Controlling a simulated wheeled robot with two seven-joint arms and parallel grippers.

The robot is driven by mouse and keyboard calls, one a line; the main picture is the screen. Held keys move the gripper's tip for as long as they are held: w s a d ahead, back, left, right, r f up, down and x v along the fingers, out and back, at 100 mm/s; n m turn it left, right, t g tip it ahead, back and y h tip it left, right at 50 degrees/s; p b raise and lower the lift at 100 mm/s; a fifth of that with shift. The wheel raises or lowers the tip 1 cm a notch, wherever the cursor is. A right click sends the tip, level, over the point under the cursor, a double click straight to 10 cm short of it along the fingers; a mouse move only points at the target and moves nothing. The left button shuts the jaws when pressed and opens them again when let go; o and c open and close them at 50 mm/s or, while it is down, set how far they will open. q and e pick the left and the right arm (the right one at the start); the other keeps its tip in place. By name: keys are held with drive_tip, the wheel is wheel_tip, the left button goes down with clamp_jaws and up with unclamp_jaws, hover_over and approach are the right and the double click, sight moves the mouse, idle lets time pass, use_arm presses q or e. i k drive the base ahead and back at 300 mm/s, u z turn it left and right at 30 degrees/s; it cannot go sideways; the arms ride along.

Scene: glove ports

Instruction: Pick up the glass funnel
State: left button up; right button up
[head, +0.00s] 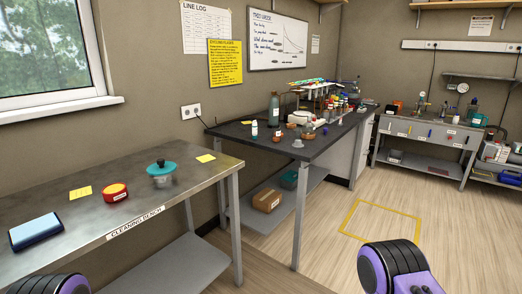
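I cannot clearly make out the glass funnel in the head view. A small pale, cone-like object (298,144) stands near the front edge of the black-topped bench (335,143), but it is too small to tell what it is. More glassware stands farther back on that bench, crowded together. Neither gripper is in view.
The steel cleaning bench (110,222) stands at left with a blue block (36,231), a red-and-yellow round container (115,191) and a teal-lidded pot (161,170). A cardboard box (267,200) sits on the black bench's lower shelf. Floor at right is clear, marked by a yellow outline (345,233).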

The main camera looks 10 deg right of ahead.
sight(299, 132)
drive_tip(key=z, duration=0.65)
drive_tip(key=i, duration=1.65)
drive_tip(key=z, duration=0.65)
